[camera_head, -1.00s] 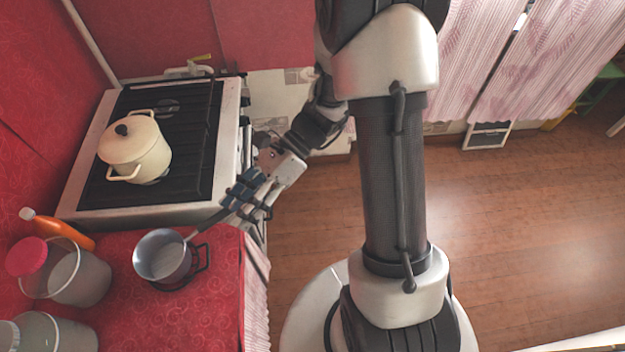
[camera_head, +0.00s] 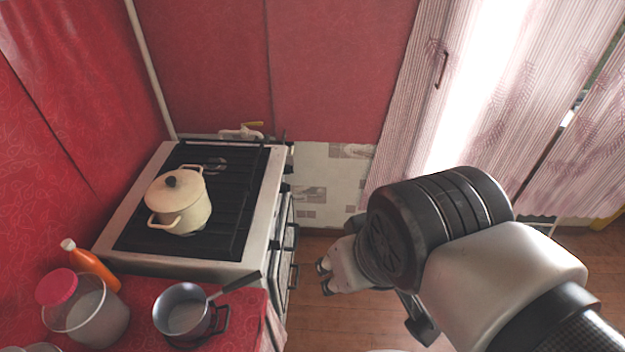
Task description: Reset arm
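My gripper (camera_head: 325,278) is only partly seen to the right of the stove, over the wooden floor. My own arm links cover much of it, and I cannot tell whether its fingers are open or shut. It is apart from the saucepan (camera_head: 183,312), which stands on a dark trivet (camera_head: 222,320) on the red counter, its handle pointing up and right. Nothing shows hanging from the visible part of the gripper.
A cream lidded pot (camera_head: 180,203) stands on the stove (camera_head: 232,230). An orange bottle (camera_head: 92,265) and a clear bucket (camera_head: 98,318) with a pink lid (camera_head: 56,287) stand on the red counter (camera_head: 142,291). Curtains (camera_head: 450,110) hang behind my arm. Open floor (camera_head: 320,322) lies right of the stove.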

